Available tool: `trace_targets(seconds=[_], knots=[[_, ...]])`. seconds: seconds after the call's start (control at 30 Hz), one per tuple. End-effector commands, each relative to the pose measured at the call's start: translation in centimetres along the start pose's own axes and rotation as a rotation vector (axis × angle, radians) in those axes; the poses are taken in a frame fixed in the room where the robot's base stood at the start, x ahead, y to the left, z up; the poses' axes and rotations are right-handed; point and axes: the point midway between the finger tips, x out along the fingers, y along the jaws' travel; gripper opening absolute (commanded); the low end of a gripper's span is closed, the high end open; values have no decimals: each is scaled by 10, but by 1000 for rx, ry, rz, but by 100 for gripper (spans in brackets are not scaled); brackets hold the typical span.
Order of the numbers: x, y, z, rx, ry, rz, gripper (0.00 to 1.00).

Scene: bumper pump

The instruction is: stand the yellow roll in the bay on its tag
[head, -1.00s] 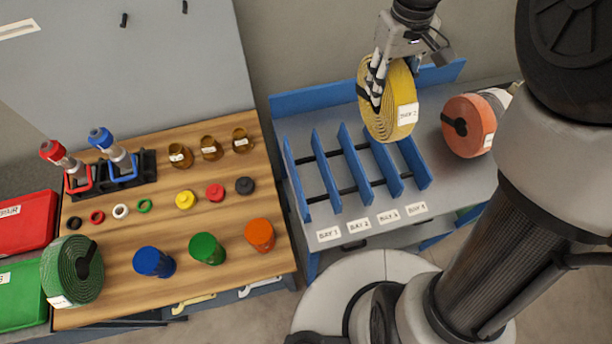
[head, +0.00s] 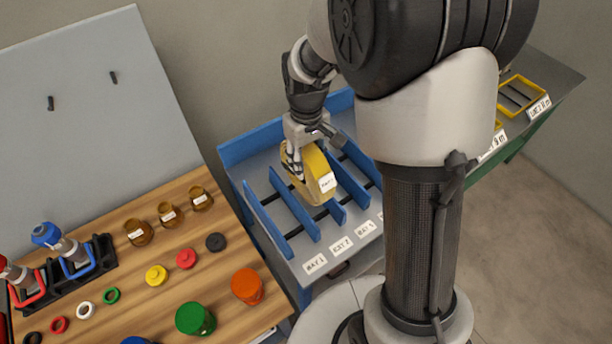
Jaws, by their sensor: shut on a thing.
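The yellow roll (head: 316,182) is upright in my gripper (head: 293,165), which is shut on its left side. A white tag (head: 327,183) is on the roll's front edge; its print is too small now to read surely, but it looked like BAY 2 earlier. The roll's lower part is among the blue dividers of the rack (head: 229,152), over the space between the second and third dividers, in line with the BAY 2 label (head: 341,244). I cannot tell if it touches the rack floor.
The BAY 1 space left of the roll is empty, beside the first divider (head: 267,222). My arm hides the rack's right part. A wooden table (head: 215,265) with amber jars, caps and cups stands left. A green-sided bench with yellow frames (head: 522,92) is at right.

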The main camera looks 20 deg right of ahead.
Motion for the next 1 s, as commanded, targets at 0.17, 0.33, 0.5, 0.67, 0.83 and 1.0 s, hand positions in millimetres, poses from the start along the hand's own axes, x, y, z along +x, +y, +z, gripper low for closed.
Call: trace_targets(seconds=[0.17, 0.33, 0.5, 0.67, 0.83, 1.0], knots=[[14, 0, -1, 0, 4, 1, 0], [24, 0, 0, 0, 1, 0, 0], [48, 0, -1, 0, 1, 0, 0], [58, 0, -1, 0, 4, 1, 0], [57, 0, -1, 0, 4, 1, 0], [61, 0, -1, 0, 4, 1, 0]])
